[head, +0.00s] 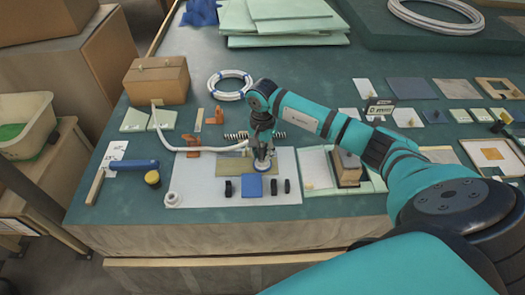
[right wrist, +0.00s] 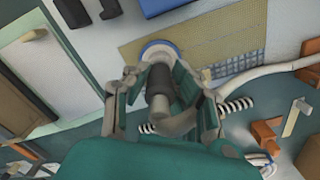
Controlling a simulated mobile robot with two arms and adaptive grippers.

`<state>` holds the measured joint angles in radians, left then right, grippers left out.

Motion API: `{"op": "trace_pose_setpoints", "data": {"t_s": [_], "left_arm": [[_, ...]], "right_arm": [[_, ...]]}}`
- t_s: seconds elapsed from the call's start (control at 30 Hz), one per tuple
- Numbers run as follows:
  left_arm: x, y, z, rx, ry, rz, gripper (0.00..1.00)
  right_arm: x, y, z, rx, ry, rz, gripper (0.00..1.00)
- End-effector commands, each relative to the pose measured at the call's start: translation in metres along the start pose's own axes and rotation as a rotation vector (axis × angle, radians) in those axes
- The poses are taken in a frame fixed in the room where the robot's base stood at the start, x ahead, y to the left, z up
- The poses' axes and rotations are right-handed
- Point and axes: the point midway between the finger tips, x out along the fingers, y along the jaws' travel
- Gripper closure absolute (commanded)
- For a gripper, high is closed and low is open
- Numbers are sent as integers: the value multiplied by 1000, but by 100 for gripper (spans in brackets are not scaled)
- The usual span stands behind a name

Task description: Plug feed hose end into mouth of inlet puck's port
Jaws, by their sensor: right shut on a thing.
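The white feed hose (head: 205,149) runs from the left across the table to my right gripper (head: 262,156). In the right wrist view the hose (right wrist: 265,71) comes in from the right and passes behind a finger. My right gripper (right wrist: 160,75) is shut on the dark grey feed hose end (right wrist: 158,95). The round inlet puck (right wrist: 148,46), blue with a pale rim, lies just beyond the fingertips; it also shows under them in the head view (head: 261,168). The fingers hide the port's mouth, so I cannot tell whether the hose end touches it. My left gripper is out of view.
A tan mesh patch (head: 232,168) lies on the white sheet (head: 200,190) under the puck. A blue block (head: 252,187) and small black pieces sit in front. A cardboard box (head: 157,80) stands back left.

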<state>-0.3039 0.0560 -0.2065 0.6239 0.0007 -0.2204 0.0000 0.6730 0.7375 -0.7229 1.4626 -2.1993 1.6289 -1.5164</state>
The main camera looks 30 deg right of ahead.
Motion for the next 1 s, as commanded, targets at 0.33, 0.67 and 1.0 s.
{"op": "trace_pose_setpoints", "data": {"t_s": [0.33, 0.67, 1.0], "left_arm": [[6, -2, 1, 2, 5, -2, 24], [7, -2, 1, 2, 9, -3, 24], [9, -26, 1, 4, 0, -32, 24]], "right_arm": [[8, 0, 0, 1, 0, 0, 100], [10, 0, 0, 0, 0, 1, 56], [9, 0, 0, 0, 0, 0, 50]]}}
